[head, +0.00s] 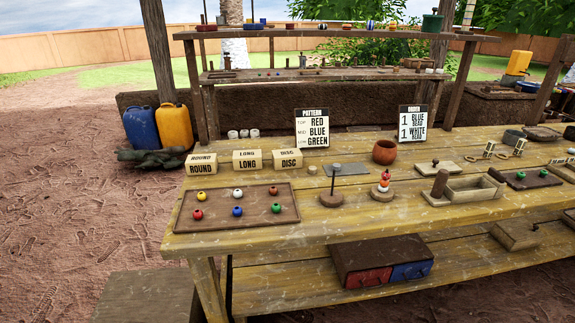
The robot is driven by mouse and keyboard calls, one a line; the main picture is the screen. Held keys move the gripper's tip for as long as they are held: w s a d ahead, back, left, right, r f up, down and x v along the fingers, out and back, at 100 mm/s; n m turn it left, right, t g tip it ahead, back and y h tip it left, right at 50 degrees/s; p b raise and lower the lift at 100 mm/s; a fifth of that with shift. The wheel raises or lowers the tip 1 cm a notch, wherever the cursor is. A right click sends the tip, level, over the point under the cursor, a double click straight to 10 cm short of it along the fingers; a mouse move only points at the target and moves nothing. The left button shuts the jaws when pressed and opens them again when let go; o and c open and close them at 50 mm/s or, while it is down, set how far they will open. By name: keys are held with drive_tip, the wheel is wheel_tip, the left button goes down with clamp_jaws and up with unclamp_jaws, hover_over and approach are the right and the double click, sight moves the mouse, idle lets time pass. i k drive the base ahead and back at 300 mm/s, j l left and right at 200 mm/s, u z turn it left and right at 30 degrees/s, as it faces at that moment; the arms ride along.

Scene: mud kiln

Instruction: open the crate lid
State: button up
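No part of my gripper shows in the head view. I cannot tell for certain which thing is the crate. A low wooden box (515,236) with a small dark knob (535,227) sits on the lower shelf at the right, and its top looks closed. On the table above, a small open wooden box (470,190) stands beside an upright brown cylinder (440,183). A flat pale board (445,167) with a small knob lies behind it. A dark brown box (381,260) with a red and a blue drawer front stands on the lower shelf.
The long wooden table (340,222) holds a brown tray (237,221) with several coloured beads, a post stand (332,198), a clay pot (385,151) and sign cards (313,128). A blue can (141,128) and a yellow can (175,126) stand at the left. Bare ground lies left.

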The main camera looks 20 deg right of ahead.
sight(165, 296)
drive_tip(key=i+j+u, duration=0.1)
drive_tip(key=i+j, duration=0.4)
drive_tip(key=i, duration=0.15)
drive_tip(key=i+j, duration=0.45)
drive_tip(key=i, duration=0.2)
drive_tip(key=k+j+u, duration=0.05)
